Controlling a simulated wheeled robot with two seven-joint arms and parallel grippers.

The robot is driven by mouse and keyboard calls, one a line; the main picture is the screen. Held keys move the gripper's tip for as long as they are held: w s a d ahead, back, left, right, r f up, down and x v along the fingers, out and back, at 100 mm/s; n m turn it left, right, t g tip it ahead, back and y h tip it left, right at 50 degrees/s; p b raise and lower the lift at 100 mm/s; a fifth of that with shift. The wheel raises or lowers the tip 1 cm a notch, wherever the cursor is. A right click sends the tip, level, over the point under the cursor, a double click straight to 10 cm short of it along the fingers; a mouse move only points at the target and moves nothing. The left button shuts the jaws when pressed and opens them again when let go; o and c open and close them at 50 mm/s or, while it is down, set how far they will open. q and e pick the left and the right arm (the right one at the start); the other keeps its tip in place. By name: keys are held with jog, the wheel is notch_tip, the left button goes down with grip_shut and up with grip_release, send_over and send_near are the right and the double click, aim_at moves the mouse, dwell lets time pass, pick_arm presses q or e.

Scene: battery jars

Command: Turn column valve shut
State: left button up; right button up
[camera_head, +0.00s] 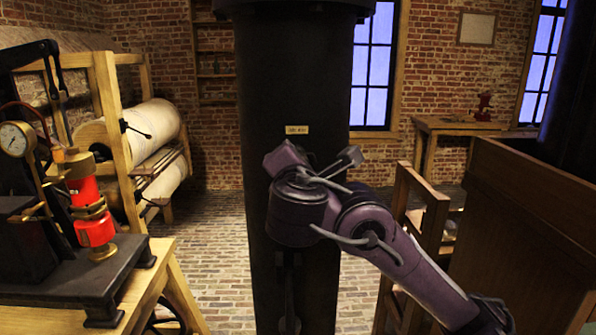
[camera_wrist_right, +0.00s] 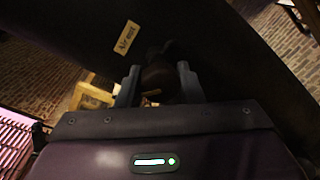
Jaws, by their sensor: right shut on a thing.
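The column (camera_head: 290,90) is a thick black cylinder in the middle of the head view, with a small brass label (camera_head: 297,129) on it. The label also shows in the right wrist view (camera_wrist_right: 127,38). My right arm reaches in from the lower right, and its wrist covers the valve in the head view. In the right wrist view my right gripper (camera_wrist_right: 160,80) is shut on the dark, rounded valve handle (camera_wrist_right: 160,77) against the column. The handle's far side is hidden and its turn angle is hard to tell. My left gripper is not in view.
A workbench with a gauge (camera_head: 17,139) and a red cylinder (camera_head: 88,210) stands at the left. A wooden rack with white rolls (camera_head: 150,128) is behind it. A wooden chair (camera_head: 432,215) and a large wooden cabinet (camera_head: 530,225) stand at the right, near my right arm.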

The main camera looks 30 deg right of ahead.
jog(key=m, duration=0.1)
jog(key=m+b, duration=0.1)
jog(key=m, duration=0.1)
jog(key=m+b, duration=0.1)
jog(key=shift+f+y, duration=0.25)
jog(key=shift+y, duration=0.05)
jog(key=m+b, duration=0.2)
jog(key=m, duration=0.2)
jog(key=shift+r+m+b, duration=0.1)
jog(key=shift+m+b, duration=0.2)
jog(key=shift+b, duration=0.05)
jog(key=shift+y, duration=0.3)
jog(key=o, duration=1)
jog(key=shift+t, duration=0.3)
jog(key=shift+c, duration=0.2)
jog(key=shift+r, duration=0.1)
